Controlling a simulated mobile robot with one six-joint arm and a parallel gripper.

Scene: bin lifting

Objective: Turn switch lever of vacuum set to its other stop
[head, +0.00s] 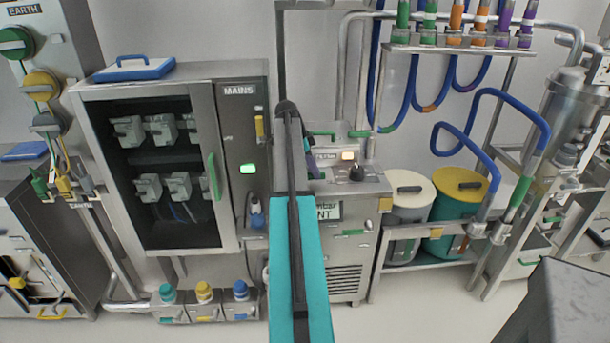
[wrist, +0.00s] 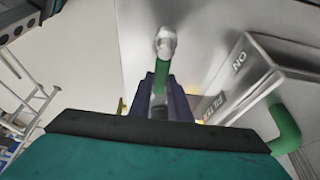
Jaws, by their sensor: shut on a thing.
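The vacuum set (head: 350,260) is a steel cabinet with a small display in the middle of the head view, partly hidden behind my teal arm. In the wrist view a green lever (wrist: 161,72) with a pale metal end (wrist: 165,42) stands out between my dark fingers. My gripper (wrist: 160,90) is shut on this lever. In the head view my gripper (head: 314,160) is small, at the upper left of the cabinet, and the lever there is mostly hidden.
In the head view a black knob (head: 357,173) is right of my gripper. The mains cabinet (head: 240,200) stands left, and two drums (head: 458,205) stand right.

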